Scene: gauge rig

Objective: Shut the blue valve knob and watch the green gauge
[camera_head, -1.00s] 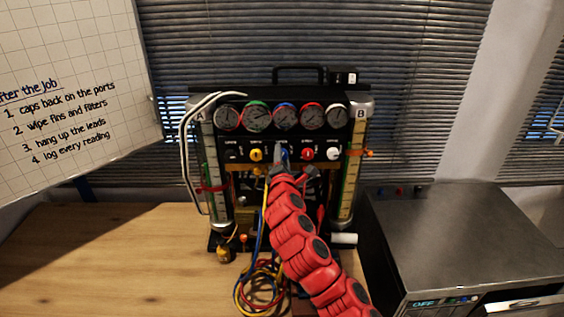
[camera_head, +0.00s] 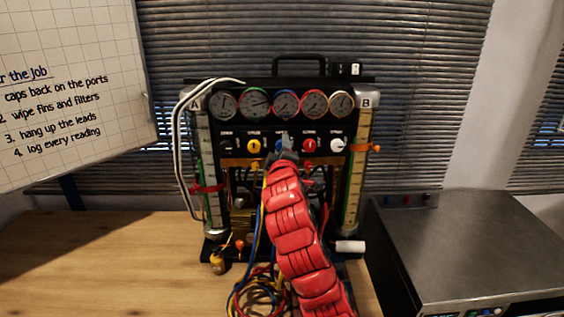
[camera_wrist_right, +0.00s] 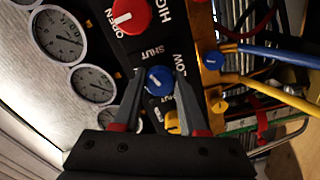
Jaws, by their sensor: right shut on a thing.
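The blue valve knob (camera_wrist_right: 159,80) sits on the black panel, with the word SHUT printed near it in the right wrist view. My right gripper (camera_wrist_right: 160,77) is shut on this knob, one finger on each side. In the head view my right gripper (camera_head: 285,147) mostly hides the knob. The green gauge (camera_head: 255,103) is the green-rimmed dial, second from the left in the top row, and it is unobstructed. Its needle is too small to read surely. My left gripper is not in view.
A yellow knob (camera_head: 254,146) and a red knob (camera_head: 309,145) flank the blue one, with a white knob (camera_head: 337,146) further right. Coloured hoses (camera_head: 255,297) hang onto the wooden table (camera_head: 100,260). A grey metal box (camera_head: 465,250) stands at the right.

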